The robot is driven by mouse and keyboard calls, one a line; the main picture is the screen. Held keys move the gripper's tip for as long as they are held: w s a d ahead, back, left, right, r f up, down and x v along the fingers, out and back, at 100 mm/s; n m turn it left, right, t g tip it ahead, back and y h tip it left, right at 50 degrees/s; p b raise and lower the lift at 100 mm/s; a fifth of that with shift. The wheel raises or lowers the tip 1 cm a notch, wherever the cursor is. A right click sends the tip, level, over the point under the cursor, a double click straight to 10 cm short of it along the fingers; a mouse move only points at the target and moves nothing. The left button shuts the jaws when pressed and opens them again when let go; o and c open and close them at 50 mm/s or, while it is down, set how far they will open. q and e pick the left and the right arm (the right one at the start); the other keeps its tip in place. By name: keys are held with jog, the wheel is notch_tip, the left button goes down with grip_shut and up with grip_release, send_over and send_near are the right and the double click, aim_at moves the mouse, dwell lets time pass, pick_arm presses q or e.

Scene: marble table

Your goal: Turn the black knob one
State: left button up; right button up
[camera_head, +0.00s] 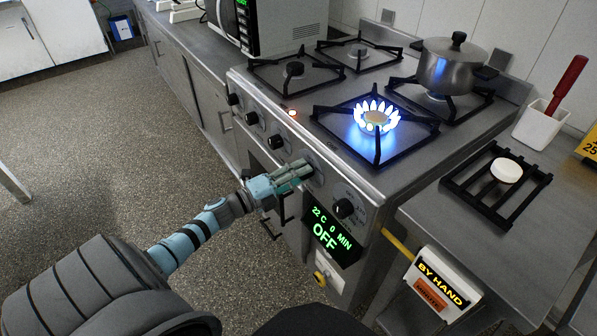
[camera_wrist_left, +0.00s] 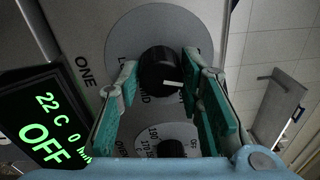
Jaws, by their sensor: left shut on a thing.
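The black knob (camera_wrist_left: 158,72) is on a round grey dial plate, with the word ONE printed beside it in the left wrist view. Its white mark points to the right in that view. My left gripper (camera_head: 302,170) is at the stove's front panel. Its teal fingers are on either side of the knob, shut on it. In the head view the gripper mostly hides this knob. Another knob (camera_wrist_left: 172,148) with an OVEN dial shows below it in the wrist view. My right gripper is not in view.
The front-right burner (camera_head: 377,117) of the stove is lit with blue flames. A lidded pot (camera_head: 448,68) stands on the back-right burner. Several other knobs line the panel. A green display (camera_head: 331,236) reads 22 C, 0 MIN, OFF. Open floor lies to the left.

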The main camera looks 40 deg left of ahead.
pick_arm(q)
jog(key=shift+n+p, duration=0.5)
jog(key=shift+n, duration=1.2)
jog(key=shift+f, duration=0.1)
jog(key=o, duration=1.2)
jog(key=shift+c, duration=0.2)
jog(key=v, duration=1.2)
jog(key=shift+d, duration=0.15)
